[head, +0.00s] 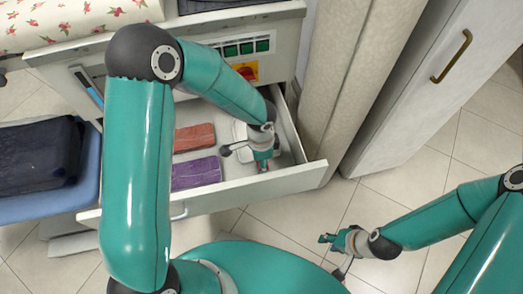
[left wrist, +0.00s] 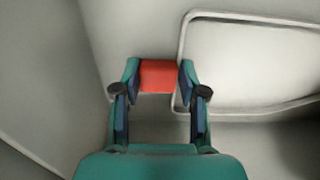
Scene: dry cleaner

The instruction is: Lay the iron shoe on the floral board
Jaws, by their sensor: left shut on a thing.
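The floral board (head: 70,18) is at the top left in the head view, white with red flowers. A pale, rimmed flat piece that looks like the iron shoe (head: 240,130) lies in the open drawer; it also shows in the left wrist view (left wrist: 255,60). My left gripper (head: 263,165) reaches down into the drawer beside it. In the left wrist view its fingers (left wrist: 158,80) are shut on a red tab (left wrist: 158,75) at the shoe's edge. My arm partly hides the shoe. My right gripper (head: 333,254) hangs empty above the floor, its fingers apart.
The open drawer (head: 245,188) also holds a rust-red block (head: 194,137) and a purple block (head: 196,173). Dark folded cloth (head: 40,155) lies on a blue surface at the left. A white cabinet (head: 420,100) stands at the right. Tiled floor in front is clear.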

